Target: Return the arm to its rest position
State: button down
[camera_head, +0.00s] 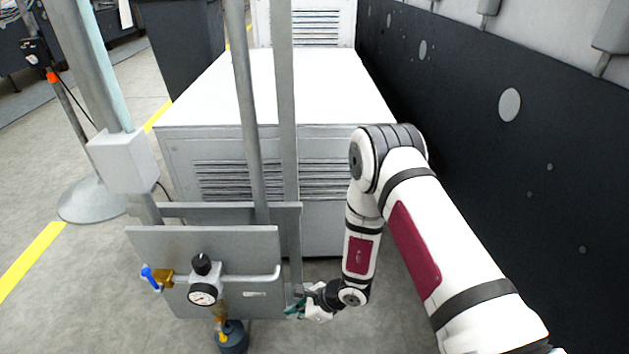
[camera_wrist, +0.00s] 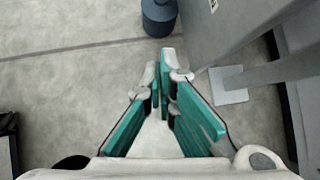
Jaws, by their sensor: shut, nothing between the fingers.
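My gripper (camera_head: 298,309) hangs low at the end of my arm, in the lower middle of the head view. It is just right of the lower edge of a grey metal panel (camera_head: 170,248); whether it touches the panel cannot be told. My arm bends down at the elbow from the right side of the picture. In the wrist view my gripper (camera_wrist: 160,72) shows teal fingers drawn together at the tips, with nothing held between them. Grey floor lies beneath it.
The panel carries a pressure gauge (camera_head: 203,294), a blue-handled valve (camera_head: 151,277) and a dark cylinder (camera_head: 233,338) below, also seen in the wrist view (camera_wrist: 159,17). A white-topped cabinet (camera_head: 290,90) stands behind. A dark machine wall (camera_head: 480,110) runs along the right.

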notch_tip(320, 180, up, 30)
jog(key=a+n+g+y, duration=0.1)
jog(key=a+n+y, duration=0.15)
jog(key=n, duration=0.55)
jog(key=s+d+r+n+g, duration=0.1)
jog(key=s+d+r+n, duration=0.2)
jog(key=s+r, duration=0.3)
jog(key=s+d+r+n+g, duration=0.1)
jog(key=s+d+r+n, duration=0.2)
jog(key=r, duration=0.5)
jog(key=s+d+r+n+t+h, duration=0.1)
jog(key=s+d+r+n+h, duration=0.3)
jog(key=s+d, duration=0.65)
jog(key=s+d+r+n+t+h, duration=0.1)
jog(key=s+d+r+h, duration=0.1)
jog(key=s+d+h, duration=0.65)
jog(key=s+d+r+t+y+p, duration=0.1)
jog(key=r+p, duration=1.4)
jog(key=r, duration=0.1)
jog(key=s+d+r+t+y+p, duration=0.1)
jog(key=s+r+t+p, duration=0.1)
jog(key=r+p, duration=1.4)
jog(key=shift+s+r+t, duration=0.15)
jog(key=shift+r+t, duration=0.1)
jog(key=shift+t, duration=0.05)
